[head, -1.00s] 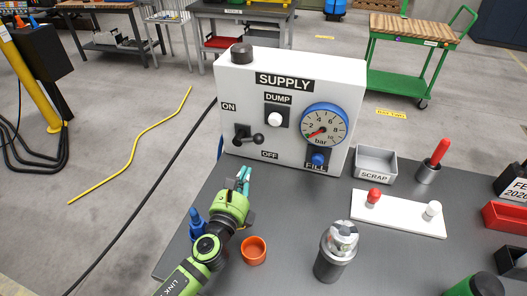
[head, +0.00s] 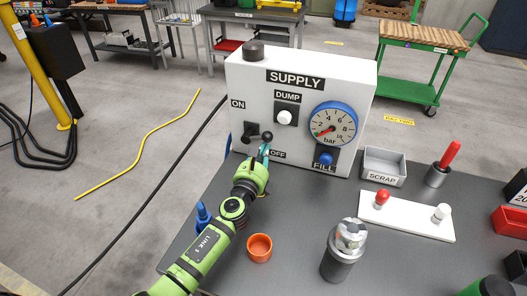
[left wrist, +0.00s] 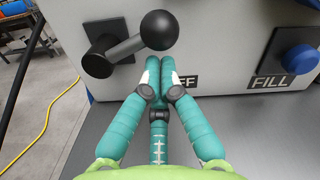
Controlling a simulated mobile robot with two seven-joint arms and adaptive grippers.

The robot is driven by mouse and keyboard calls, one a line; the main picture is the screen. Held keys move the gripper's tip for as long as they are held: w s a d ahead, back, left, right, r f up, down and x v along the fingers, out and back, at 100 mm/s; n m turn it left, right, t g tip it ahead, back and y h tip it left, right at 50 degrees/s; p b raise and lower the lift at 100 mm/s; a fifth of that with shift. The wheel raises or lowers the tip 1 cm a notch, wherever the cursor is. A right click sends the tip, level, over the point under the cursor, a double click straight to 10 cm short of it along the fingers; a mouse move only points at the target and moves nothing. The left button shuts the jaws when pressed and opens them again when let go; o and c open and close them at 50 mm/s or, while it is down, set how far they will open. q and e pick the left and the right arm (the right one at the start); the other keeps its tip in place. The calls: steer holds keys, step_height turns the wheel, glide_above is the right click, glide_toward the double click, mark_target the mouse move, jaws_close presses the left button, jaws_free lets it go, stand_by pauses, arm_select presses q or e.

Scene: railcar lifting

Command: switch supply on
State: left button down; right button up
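The white supply box (head: 300,72) stands at the back of the dark table. On its left side is a black lever (head: 267,136) with a ball knob, between the ON label (head: 238,104) above and the OFF label (head: 278,154) below. The lever points right; its ball (left wrist: 158,30) shows large in the left wrist view. My left gripper (head: 265,148) is just below the ball. In the left wrist view its teal fingertips (left wrist: 168,66) are together with nothing seen between them. I cannot tell whether they touch the lever. My right gripper is not in view.
The box also carries a white DUMP button (head: 285,117), a gauge (head: 333,122) and a blue FILL knob (head: 326,158). An orange cup (head: 259,247), a metal canister (head: 345,250) and a grey SCRAP tray (head: 384,164) stand on the table.

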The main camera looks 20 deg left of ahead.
mark_target(263, 135)
arm_select(q)
steer(key=shift+r+n+p, duration=0.3)
steer(key=shift+r+n, duration=0.25)
steer(key=shift+n, duration=0.25)
stand_by(0.4)
steer(key=r+n+p, duration=0.1)
steer(key=n, duration=0.2)
steer(key=r+n+p, duration=0.1)
steer(key=r+n, duration=0.1)
steer(key=shift+a+r+n, duration=0.1)
steer(key=shift+a+n, duration=0.3)
steer(key=shift+a+r+n+g+y+p, duration=0.15)
steer(key=shift+a+r+n+p, duration=0.25)
steer(key=shift+n, duration=0.75)
steer(key=shift+a+r+n+g+y+p, duration=0.1)
steer(key=shift+a+r+n+p, duration=0.35)
steer(key=shift+n, duration=0.65)
steer(key=shift+a+r+n+g+y+p, duration=0.2)
steer(key=shift+a+n+p, duration=0.3)
steer(key=shift+n, duration=0.65)
